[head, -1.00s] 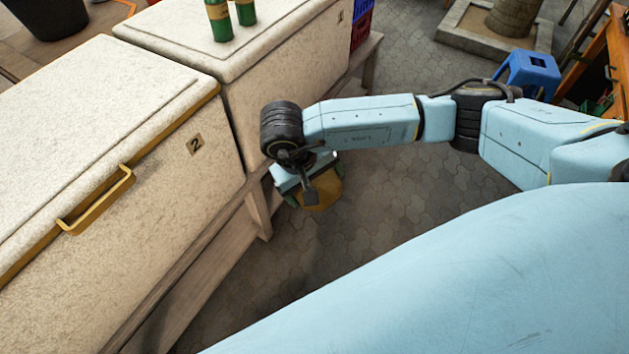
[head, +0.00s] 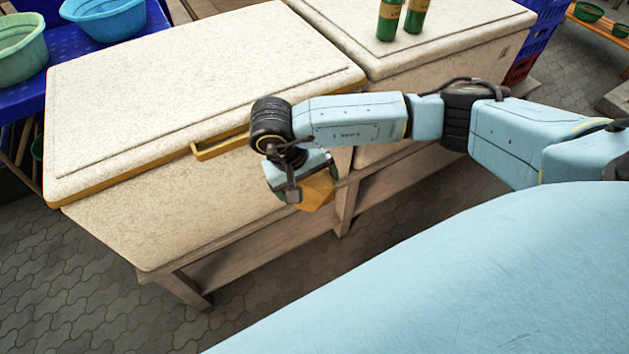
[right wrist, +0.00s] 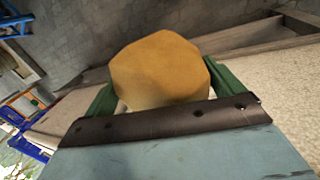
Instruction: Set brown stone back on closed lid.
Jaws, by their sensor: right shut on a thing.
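The brown stone (head: 318,191) is held in my right gripper (head: 300,190), in front of the near white chest. In the right wrist view the stone (right wrist: 160,72) sits between the two green fingers, which are shut on it. The closed lid (head: 200,85) of the near chest is flat, speckled white, with a yellow front edge and a yellow handle (head: 220,147). The gripper and stone are below the lid's front edge, near its right end, clear of the lid top. My left gripper is not in view.
A second white chest (head: 450,40) stands to the right, with two green bottles (head: 402,18) on it. Blue and green basins (head: 105,15) stand on a blue table at the left. Blue and red crates (head: 535,40) are at the back right. The near lid's top is bare.

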